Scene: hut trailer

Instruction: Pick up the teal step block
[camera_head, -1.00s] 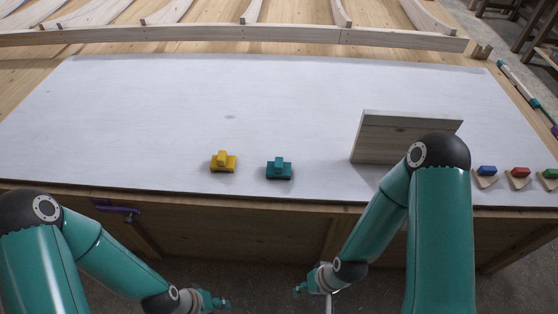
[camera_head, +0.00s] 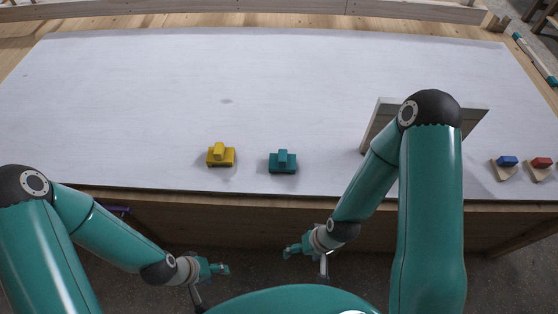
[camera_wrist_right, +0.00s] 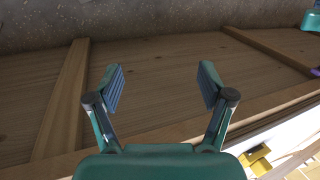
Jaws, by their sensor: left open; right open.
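The teal step block (camera_head: 283,162) stands on the white board (camera_head: 120,110) on the table, near its front edge. It has a wide base and a narrower top. A yellow step block (camera_head: 221,156) stands to its left, apart from it. My left gripper (camera_head: 222,269) hangs in front of the table, below its top, and is empty. My right gripper (camera_head: 290,251) is also in front of the table, below the teal block in the picture. In the right wrist view, the right gripper (camera_wrist_right: 161,88) is open and empty, facing the table's wooden side. The yellow block (camera_wrist_right: 257,160) shows at lower right.
A wooden upright panel (camera_head: 378,124) stands right of the teal block, partly hidden by my right arm. A blue block (camera_head: 507,161) and a red block (camera_head: 541,162) rest on wooden wedges at far right. The board behind the step blocks is clear.

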